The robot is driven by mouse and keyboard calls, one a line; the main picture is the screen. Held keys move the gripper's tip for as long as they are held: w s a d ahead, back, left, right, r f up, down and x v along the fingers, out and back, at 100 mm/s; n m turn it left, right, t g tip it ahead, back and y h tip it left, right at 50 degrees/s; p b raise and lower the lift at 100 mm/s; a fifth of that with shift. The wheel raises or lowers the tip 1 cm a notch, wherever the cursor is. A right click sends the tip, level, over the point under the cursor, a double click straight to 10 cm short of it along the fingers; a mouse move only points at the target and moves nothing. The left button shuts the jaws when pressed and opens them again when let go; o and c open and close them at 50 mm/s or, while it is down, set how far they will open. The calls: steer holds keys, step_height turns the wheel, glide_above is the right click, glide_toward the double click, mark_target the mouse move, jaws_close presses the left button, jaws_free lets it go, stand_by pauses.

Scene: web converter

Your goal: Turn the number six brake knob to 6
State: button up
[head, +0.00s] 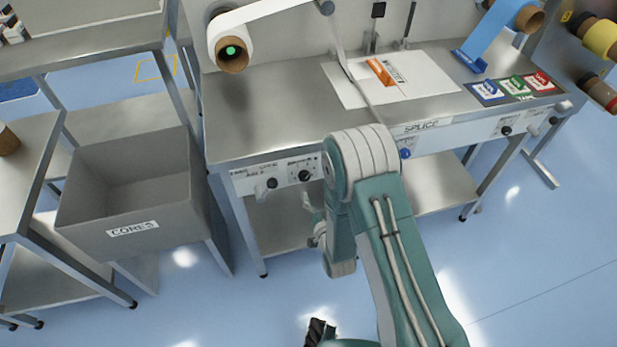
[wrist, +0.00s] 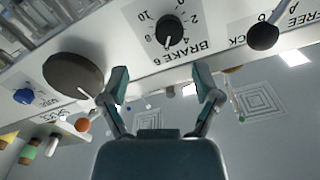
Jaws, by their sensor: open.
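The black brake knob (wrist: 169,30) sits on the white panel in the wrist view, ringed by printed numbers, with the word BRAKE and a 6 below it. A white pointer line shows on the knob; its exact setting is hard to tell. In the head view a black dial knob (head: 304,175) shows on the bench's front panel, left of my arm. My gripper (wrist: 161,80) is open and empty, its two fingers spread below the knob in the picture and apart from it. In the head view my arm partly hides the gripper.
In the wrist view a large dark knob (wrist: 74,74) is at the left, and a black knob (wrist: 263,36) by the words LOCK and FREE is at the right. A grey CORES bin (head: 133,190) stands left of the steel bench (head: 270,120). Open blue floor lies in front.

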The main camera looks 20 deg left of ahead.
mark_target(305, 179)
steer(key=w+a, duration=0.4)
steer(key=a, duration=0.1)
steer(key=shift+w+a+f, duration=0.2)
steer(key=shift+w+f, duration=0.05)
steer(key=shift+w, duration=0.1)
steer(key=shift+w+a, duration=0.1)
steer(key=shift+w, duration=0.15)
steer(key=shift+w+d+r, duration=0.15)
steer(key=shift+d+r, duration=0.05)
steer(key=shift+d, duration=0.45)
steer(key=shift+a, duration=0.3)
steer(key=c, duration=1.1)
steer(key=shift+a+f, duration=0.1)
steer(key=shift+a, duration=0.05)
jaws_close()
